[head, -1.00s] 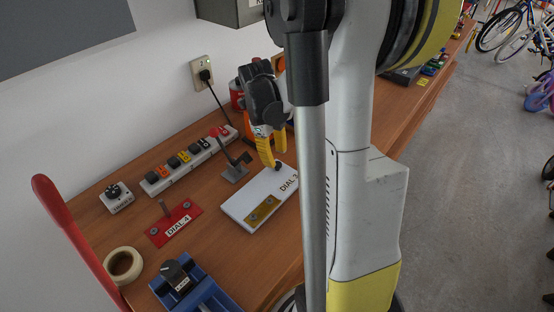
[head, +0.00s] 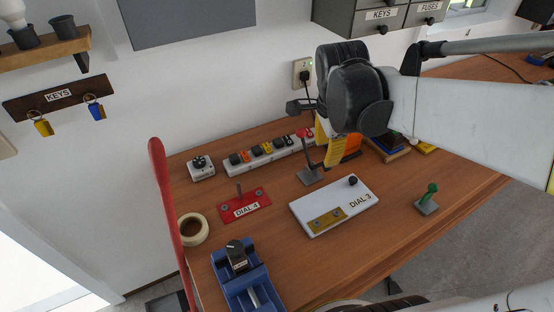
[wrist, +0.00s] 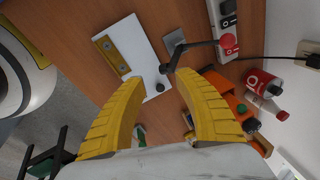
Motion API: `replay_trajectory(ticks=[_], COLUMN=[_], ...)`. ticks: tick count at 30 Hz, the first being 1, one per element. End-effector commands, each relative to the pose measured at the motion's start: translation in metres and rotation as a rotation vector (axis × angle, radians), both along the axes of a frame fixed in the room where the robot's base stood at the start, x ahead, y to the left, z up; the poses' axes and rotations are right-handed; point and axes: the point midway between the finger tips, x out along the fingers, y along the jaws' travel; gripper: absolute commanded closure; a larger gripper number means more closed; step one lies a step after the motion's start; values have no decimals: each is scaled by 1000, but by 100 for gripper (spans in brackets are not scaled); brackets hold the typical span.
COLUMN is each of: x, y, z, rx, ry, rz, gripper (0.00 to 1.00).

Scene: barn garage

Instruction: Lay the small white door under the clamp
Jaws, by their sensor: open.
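The small white door (head: 330,208), marked DIAL 3, lies flat on the wooden bench with a brass hinge plate (head: 327,221) and a black knob (head: 352,180). In the wrist view the door (wrist: 135,58) lies beyond my fingers, its knob (wrist: 165,86) between the tips. My gripper (wrist: 160,76) is open and empty, above the knob end; its yellow fingers (head: 335,152) also show in the head view. A dark lever with a red ball on a grey base (head: 310,176) stands just behind the door; I cannot tell for sure whether this is the clamp.
A power strip (head: 265,150) lies along the wall. A red DIAL 4 plate (head: 243,205), a tape roll (head: 193,229) and a blue vise (head: 245,285) are to the left. A green-handled lever (head: 428,197) stands right. The bench is clear in front of the door.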

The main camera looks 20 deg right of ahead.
Motion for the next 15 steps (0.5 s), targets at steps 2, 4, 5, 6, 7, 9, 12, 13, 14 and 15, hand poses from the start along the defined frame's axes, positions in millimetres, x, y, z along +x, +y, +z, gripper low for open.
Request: replay_trajectory(ticks=[2, 4, 5, 6, 7, 9, 12, 13, 14, 15], x=[-10, -17, -20, -25, -28, -37, -46, -49, -50, -53], y=[28, 49, 58, 69, 78, 95, 114, 119, 123, 127], z=[7, 11, 13, 14, 15, 16, 15, 15, 15, 14], rx=[-52, -113, -144, -187, -220, -304, -417, -447, -475, -507], ry=[-31, -59, -72, -89, -101, -126, -155, -162, -168, -173], rz=[278, 527, 632, 769, 869, 1085, 1337, 1398, 1449, 1509], gripper=[62, 62, 62, 62, 62, 62, 62, 62, 62, 62])
